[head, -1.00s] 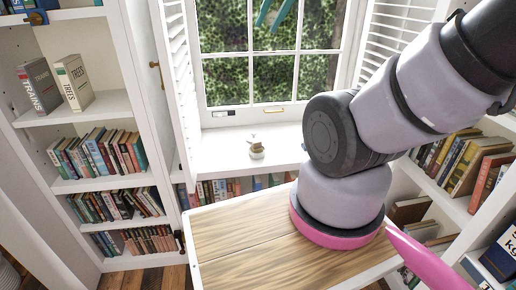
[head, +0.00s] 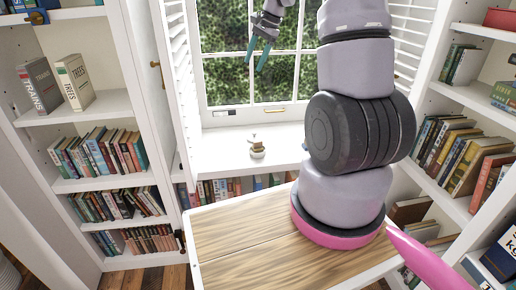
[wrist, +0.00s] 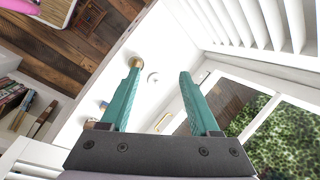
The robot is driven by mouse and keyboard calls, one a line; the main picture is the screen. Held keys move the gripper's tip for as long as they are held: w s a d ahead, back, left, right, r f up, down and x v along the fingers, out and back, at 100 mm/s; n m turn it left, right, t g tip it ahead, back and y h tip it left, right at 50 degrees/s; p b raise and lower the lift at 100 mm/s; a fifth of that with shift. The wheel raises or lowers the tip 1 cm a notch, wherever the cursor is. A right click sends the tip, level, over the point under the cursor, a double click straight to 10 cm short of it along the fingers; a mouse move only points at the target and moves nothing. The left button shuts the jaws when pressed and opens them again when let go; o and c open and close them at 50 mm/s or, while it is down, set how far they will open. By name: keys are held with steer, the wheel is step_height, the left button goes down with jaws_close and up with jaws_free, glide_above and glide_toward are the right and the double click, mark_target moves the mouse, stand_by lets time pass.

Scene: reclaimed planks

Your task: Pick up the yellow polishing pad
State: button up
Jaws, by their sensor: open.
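My gripper (head: 256,62) hangs in front of the window in the head view, above the white sill. Its two teal fingers are apart with nothing between them; they also show in the wrist view (wrist: 160,75). I cannot clearly make out a yellow polishing pad. A small white and tan object (head: 257,150) stands on the sill, below the gripper and apart from it; it is too small to tell its parts. In the wrist view a small tan piece (wrist: 135,62) shows at the left fingertip, partly hidden by it.
The white sill (head: 222,150) is otherwise mostly clear. Shutters flank the window; the left shutter (head: 175,90) stands close to the sill's end. Bookshelves (head: 110,150) rise on both sides. A wooden board (head: 235,240) lies in front, around my arm's base.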

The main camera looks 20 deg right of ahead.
steer(key=w+d+f+m+g, duration=0.1)
steer(key=w+d+f, duration=0.15)
steer(key=f, duration=0.45)
steer(key=w+d+f+m, duration=0.1)
steer(key=w+f, duration=0.2)
steer(key=f, duration=0.3)
steer(key=m+g+y, duration=0.1)
steer(key=m, duration=0.2)
glide_toward(258, 142)
steer(key=x, duration=1)
steer(key=shift+w+f, duration=0.15)
steer(key=shift+f, duration=0.05)
steer(key=shift+d, duration=0.1)
jaws_close()
